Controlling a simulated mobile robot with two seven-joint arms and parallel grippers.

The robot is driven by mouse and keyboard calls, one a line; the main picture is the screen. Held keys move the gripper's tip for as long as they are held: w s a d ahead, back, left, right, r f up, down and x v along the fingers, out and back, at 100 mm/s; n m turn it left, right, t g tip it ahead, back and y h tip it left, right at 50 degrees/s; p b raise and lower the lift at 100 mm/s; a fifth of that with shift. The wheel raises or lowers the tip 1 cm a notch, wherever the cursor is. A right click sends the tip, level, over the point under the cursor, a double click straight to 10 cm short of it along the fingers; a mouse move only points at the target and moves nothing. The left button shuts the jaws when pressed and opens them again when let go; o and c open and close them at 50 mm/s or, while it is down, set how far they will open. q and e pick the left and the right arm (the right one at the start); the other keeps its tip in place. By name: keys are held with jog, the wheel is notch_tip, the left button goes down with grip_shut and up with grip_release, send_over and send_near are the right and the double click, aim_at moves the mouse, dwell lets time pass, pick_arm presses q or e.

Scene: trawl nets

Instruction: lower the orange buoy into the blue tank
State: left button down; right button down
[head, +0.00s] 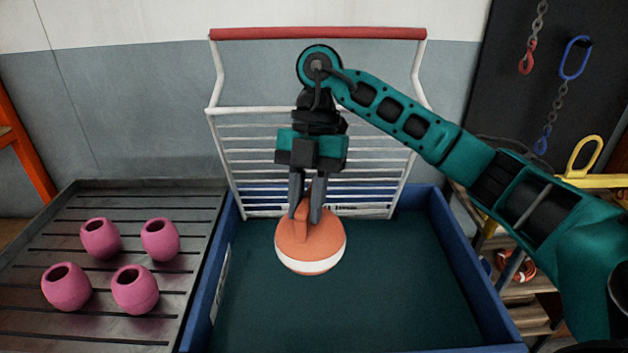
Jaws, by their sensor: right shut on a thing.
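The orange buoy (311,245), round with a white band low on its side and a lug on top, is in the head view near the middle. My right gripper (308,208) points down and is shut on the buoy's top lug. The buoy shows against the dark green inside of the blue tank (463,260); I cannot tell how far it is above the tank's bottom. The tank's blue walls show at left, right and back. My left gripper is not in view.
A dark slatted tray (50,225) with several pink pots (135,289) stands left of the tank. A white wire rack with a red top bar (318,33) rises at the tank's back. Shelves with an orange-and-white ring (516,266) are at the right.

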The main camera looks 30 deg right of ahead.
jog(key=m, duration=0.2)
jog(key=m+t, duration=0.1)
jog(key=shift+d+r+m+y, duration=0.2)
jog(key=shift+r+m+y, duration=0.05)
jog(key=shift+m+y, duration=0.15)
jog(key=m, duration=0.1)
jog(key=m+t, duration=0.1)
jog(key=m, duration=0.1)
jog(key=shift+w+d+r+m+t+p, duration=0.15)
jog(key=shift+d+r+m+t+p, duration=0.15)
jog(key=shift+m, duration=0.1)
jog(key=m, duration=0.1)
jog(key=m+t, duration=0.1)
jog(key=m, duration=0.1)
jog(key=shift+w+d+r, duration=0.15)
jog(key=shift+d+r, duration=0.1)
jog(key=m, duration=0.2)
jog(key=m+t, duration=0.1)
jog(key=m, duration=0.1)
jog(key=shift+w+d+r+t+h, duration=0.1)
jog(key=shift+d+t+h, duration=0.1)
jog(key=shift+t+h, duration=0.1)
notch_tip(320, 180, down, 20)
jog(key=b, duration=0.1)
